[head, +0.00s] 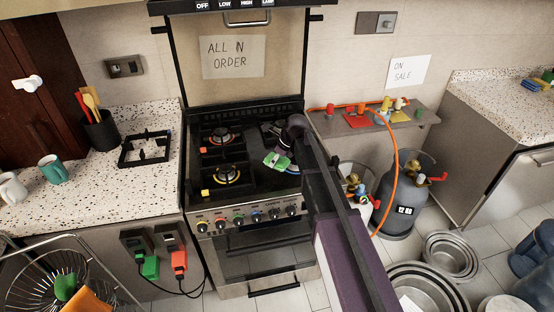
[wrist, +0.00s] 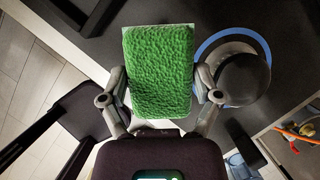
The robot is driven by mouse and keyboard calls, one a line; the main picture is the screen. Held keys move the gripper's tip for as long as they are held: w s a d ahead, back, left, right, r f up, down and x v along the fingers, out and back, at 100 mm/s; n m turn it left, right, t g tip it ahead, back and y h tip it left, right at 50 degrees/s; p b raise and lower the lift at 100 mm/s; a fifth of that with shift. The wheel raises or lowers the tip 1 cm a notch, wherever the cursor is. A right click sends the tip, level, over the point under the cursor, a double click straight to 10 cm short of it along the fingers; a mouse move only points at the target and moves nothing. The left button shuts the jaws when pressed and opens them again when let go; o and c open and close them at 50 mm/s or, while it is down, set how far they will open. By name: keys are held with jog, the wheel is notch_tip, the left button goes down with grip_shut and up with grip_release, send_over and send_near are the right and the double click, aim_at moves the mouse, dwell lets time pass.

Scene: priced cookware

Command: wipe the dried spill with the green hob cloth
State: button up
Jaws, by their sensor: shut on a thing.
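The green hob cloth (wrist: 158,70) is a thick, fuzzy green block, held between the two fingers of my gripper (wrist: 160,88). It also shows in the head view (head: 277,160), with a pale edge, over the right side of the black hob (head: 256,184). My gripper (head: 281,152) is shut on it. I cannot tell whether the cloth touches the hob. No dried spill can be made out; my arm and the cloth hide part of the hob's right side.
A round black burner cap (wrist: 243,78) with a blue ring lies close to the cloth's right. Two burners (head: 227,174) fill the hob's left side. A loose black pan grate (head: 145,148) lies on the left counter. Gas bottles (head: 402,205) and an orange hose (head: 392,195) are at right.

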jog(key=shift+r+p, duration=1.5)
jog(key=shift+r, duration=0.05)
